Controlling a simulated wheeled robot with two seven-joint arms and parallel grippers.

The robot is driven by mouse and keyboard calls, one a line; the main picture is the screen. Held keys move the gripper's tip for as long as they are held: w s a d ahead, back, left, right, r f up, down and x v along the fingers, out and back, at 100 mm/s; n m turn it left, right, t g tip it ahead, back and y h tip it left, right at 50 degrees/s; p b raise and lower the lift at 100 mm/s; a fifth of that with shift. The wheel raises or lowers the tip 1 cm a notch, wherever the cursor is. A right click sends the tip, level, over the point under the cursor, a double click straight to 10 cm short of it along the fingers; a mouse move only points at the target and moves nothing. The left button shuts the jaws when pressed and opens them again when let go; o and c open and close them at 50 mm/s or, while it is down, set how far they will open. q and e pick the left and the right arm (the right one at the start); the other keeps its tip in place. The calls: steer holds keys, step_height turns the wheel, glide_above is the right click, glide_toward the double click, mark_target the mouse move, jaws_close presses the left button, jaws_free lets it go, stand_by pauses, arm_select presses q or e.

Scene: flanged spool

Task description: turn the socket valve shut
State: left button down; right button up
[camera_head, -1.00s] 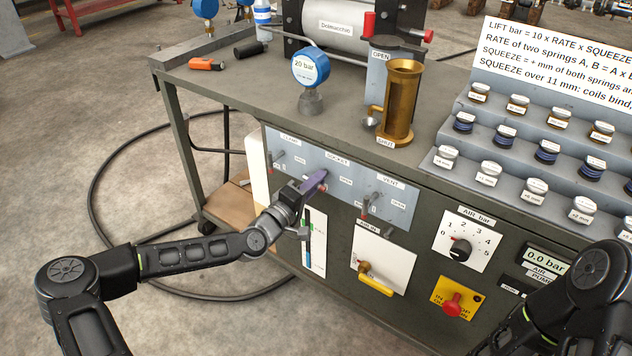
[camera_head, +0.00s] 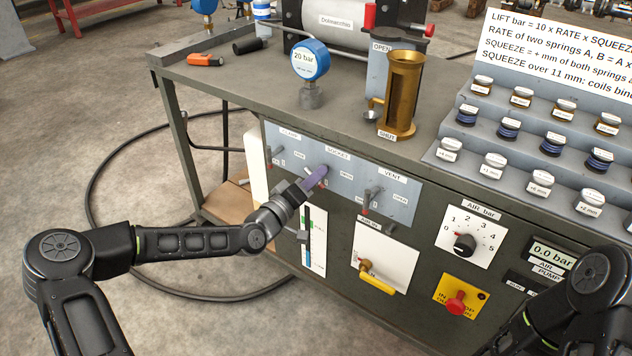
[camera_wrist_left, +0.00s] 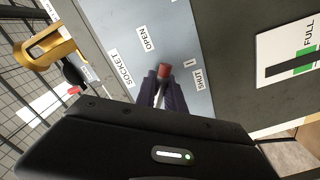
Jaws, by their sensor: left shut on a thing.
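The socket valve is on the blue-grey panel (camera_head: 343,170) at the front of the bench, under the label "SOCKET", between the clamp and vent valves. Its lever has a red tip (camera_wrist_left: 164,71), seen in the left wrist view between the "OPEN" label (camera_wrist_left: 147,38) and the "SHUT" label (camera_wrist_left: 199,78). My left gripper (camera_head: 318,175) is at this valve, its purple fingers shut on the lever. The fingers also show in the left wrist view (camera_wrist_left: 163,92). They hide most of the lever, and its exact angle is hard to tell. My right gripper is out of view.
The vent valve (camera_head: 371,197) is close on the right, the clamp valve (camera_head: 276,154) on the left. Below are a level gauge (camera_head: 314,240) and a yellow-handled valve (camera_head: 375,284). A brass cylinder (camera_head: 403,95) and a 20 bar gauge (camera_head: 310,62) stand on the bench.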

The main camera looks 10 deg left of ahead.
arm_select(q)
steer(key=m+b, duration=0.1)
steer(key=m, duration=0.1)
steer(key=m+b, duration=0.2)
steer(key=shift+f+m, duration=0.2)
steer(key=shift+m, duration=0.2)
steer(key=m+b, duration=0.6)
steer(key=b, duration=0.1)
steer(key=shift+m+b, duration=0.3)
steer(key=shift+m, duration=0.1)
steer(key=shift+r+m+b, duration=0.15)
steer(key=shift+m+b, duration=0.75)
steer(key=c, duration=1.5)
jaws_free()
steer(key=shift+o, duration=0.2)
